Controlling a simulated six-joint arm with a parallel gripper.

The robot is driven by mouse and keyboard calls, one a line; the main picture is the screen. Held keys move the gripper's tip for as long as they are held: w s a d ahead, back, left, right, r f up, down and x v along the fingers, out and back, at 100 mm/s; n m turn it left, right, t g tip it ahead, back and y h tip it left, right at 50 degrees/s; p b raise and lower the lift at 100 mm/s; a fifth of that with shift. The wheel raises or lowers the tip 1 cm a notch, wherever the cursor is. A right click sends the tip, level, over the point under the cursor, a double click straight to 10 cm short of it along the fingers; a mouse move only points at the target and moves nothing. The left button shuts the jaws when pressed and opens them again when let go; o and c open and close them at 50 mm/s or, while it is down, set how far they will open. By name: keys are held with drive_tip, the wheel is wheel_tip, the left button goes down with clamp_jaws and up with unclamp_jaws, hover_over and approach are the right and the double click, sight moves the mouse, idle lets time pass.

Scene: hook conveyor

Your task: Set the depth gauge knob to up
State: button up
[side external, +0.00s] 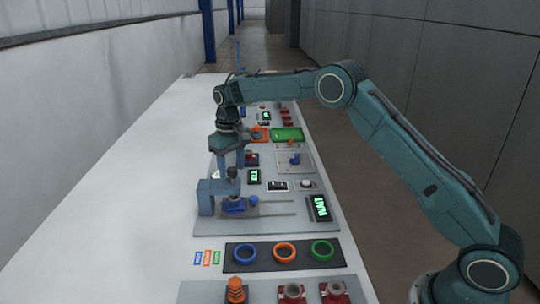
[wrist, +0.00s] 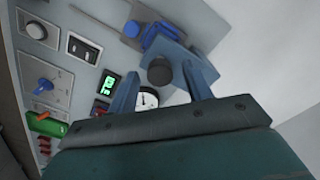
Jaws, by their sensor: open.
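My gripper (side external: 231,166) is open and points down over a blue-grey bracket (side external: 212,194). In the wrist view the dark knob (wrist: 160,71) appears between my two fingers (wrist: 160,78), with a gap on each side. I cannot tell whether the fingertips reach down past its top. No mark showing the knob's setting is legible. A round white dial (wrist: 147,98) shows behind the fingers, partly hidden. No label confirms which part is the depth gauge.
A panel with a blue knob (side external: 295,160) and a green block (side external: 287,134) lie farther back. Coloured rings (side external: 284,252) lie in front. The white tabletop (side external: 120,210) at left is clear.

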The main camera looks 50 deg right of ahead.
wheel_tip(320, 180, up, 14)
idle(0.8)
idle(0.3)
drive_tip(key=s+r+t, duration=0.2)
drive_tip(key=s+r, duration=0.4)
drive_tip(key=s, duration=0.4)
drive_tip(key=s+r+t, duration=0.1)
drive_tip(key=s+r, duration=0.4)
drive_tip(key=s, duration=0.6)
drive_tip(key=s+f+t, duration=0.1)
drive_tip(key=s+f, duration=0.2)
drive_tip(key=s, duration=0.4)
drive_tip(key=s+f, duration=0.3)
drive_tip(key=s, duration=0.4)
drive_tip(key=s+d+f+t, duration=0.1)
drive_tip(key=s+f, duration=0.2)
drive_tip(key=s, duration=0.4)
drive_tip(key=shift+s+f+t, duration=0.3)
drive_tip(key=shift+s+f, duration=0.05)
drive_tip(key=shift+f, duration=0.05)
